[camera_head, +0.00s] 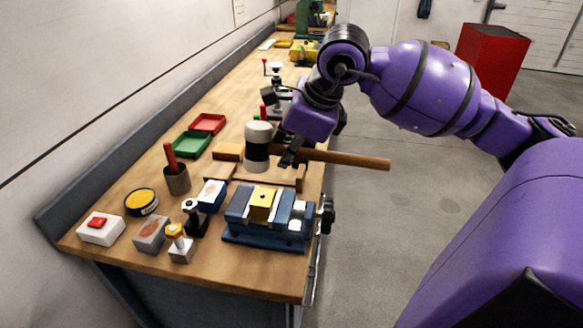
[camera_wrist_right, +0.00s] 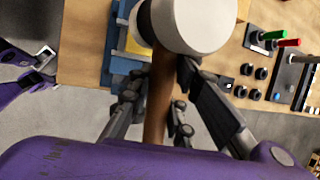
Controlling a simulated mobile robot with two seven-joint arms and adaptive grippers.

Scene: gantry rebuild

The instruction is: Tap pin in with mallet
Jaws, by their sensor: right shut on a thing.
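The mallet has a white and black head (camera_head: 258,147) and a brown wooden handle (camera_head: 350,159). My right gripper (camera_head: 290,156) is shut on the handle close to the head and holds the mallet above the bench. In the right wrist view, the handle (camera_wrist_right: 158,85) runs between my fingers and the white head face (camera_wrist_right: 195,22) is near. A yellow block (camera_head: 263,204) sits in the blue vise (camera_head: 267,238), below the mallet. I cannot make out the pin. In the right wrist view, purple and dark parts, perhaps my left gripper (camera_wrist_right: 38,66), show at the left edge.
On the wooden bench (camera_head: 110,243) stand a cup with a red-handled tool (camera_head: 177,180), a yellow-lidded tin (camera_head: 141,202), a red-button box (camera_head: 101,228), and small blocks and stamps. Green (camera_head: 191,145) and red trays (camera_head: 208,123) lie farther back. The wall borders the left side.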

